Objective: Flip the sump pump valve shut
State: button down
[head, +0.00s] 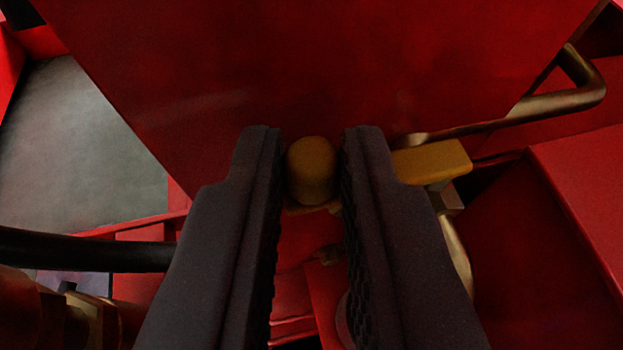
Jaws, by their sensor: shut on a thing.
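My gripper (313,150) reaches forward from the bottom of the head view, its two dark, ridged fingers on either side of a yellow rounded knob (312,168). It is shut on this knob, near the fingertips. A flat yellow bar (432,161) sticks out to the right from behind the right finger, above a metal fitting. It looks like part of the valve handle, but the right finger hides whether it joins the knob. The valve body is mostly hidden behind the fingers.
A large red panel (330,70) stands just beyond the fingertips. A bent brass pipe (560,103) runs at the upper right. A black hose (85,250) and brass fittings (95,318) are at lower left. Red framework (590,190) closes the right side. Grey floor shows upper left.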

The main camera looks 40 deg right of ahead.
jog(key=shift+w+a, duration=0.25)
jog(key=shift+w, duration=0.05)
jog(key=c, duration=1.4)
grip_release()
jog(key=shift+d, duration=0.15)
jog(key=shift+s, duration=0.1)
jog(key=shift+s, duration=0.1)
jog(key=p+v, duration=0.4)
jog(key=v, duration=0.9)
jog(key=shift+a, duration=0.5)
